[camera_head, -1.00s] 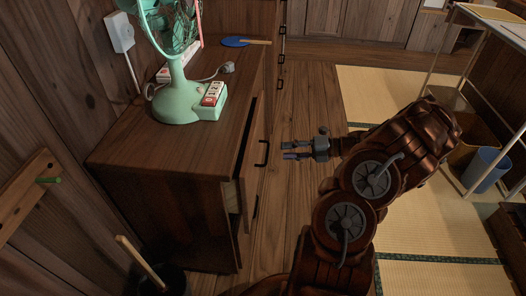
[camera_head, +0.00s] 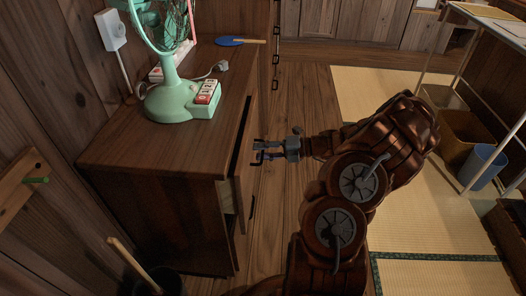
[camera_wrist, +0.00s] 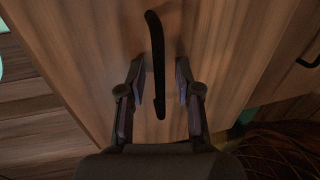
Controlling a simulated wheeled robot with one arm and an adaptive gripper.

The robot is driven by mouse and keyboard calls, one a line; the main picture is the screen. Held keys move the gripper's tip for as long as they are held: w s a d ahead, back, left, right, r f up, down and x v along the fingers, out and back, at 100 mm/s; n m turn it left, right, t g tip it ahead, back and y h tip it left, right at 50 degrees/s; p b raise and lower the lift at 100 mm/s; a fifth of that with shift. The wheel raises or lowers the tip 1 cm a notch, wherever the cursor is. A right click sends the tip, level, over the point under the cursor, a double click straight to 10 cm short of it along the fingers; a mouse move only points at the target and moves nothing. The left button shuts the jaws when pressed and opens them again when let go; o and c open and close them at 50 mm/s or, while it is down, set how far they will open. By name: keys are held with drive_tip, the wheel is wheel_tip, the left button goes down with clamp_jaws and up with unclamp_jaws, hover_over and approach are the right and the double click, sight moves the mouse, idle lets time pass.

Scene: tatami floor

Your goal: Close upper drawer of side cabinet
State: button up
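The side cabinet (camera_head: 140,155) is dark brown wood and stands at the left. Its upper drawer (camera_head: 244,165) is partly pulled out; a dark gap shows behind its front, and its pale side (camera_head: 226,195) is visible. My gripper (camera_head: 258,151) is at the drawer front in the head view. In the wrist view, my gripper (camera_wrist: 160,88) is open, with one finger on each side of the black bar handle (camera_wrist: 156,50). Gaps show between the fingers and the handle. The handle is mostly hidden by the gripper in the head view.
A green fan (camera_head: 180,98) stands on the cabinet top, with a blue paddle fan (camera_head: 230,41) farther back. Another black handle (camera_wrist: 310,62) shows at right in the wrist view. A blue bin (camera_head: 482,166) and shelf rack stand far right.

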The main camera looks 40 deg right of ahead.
clamp_jaws()
idle(0.3)
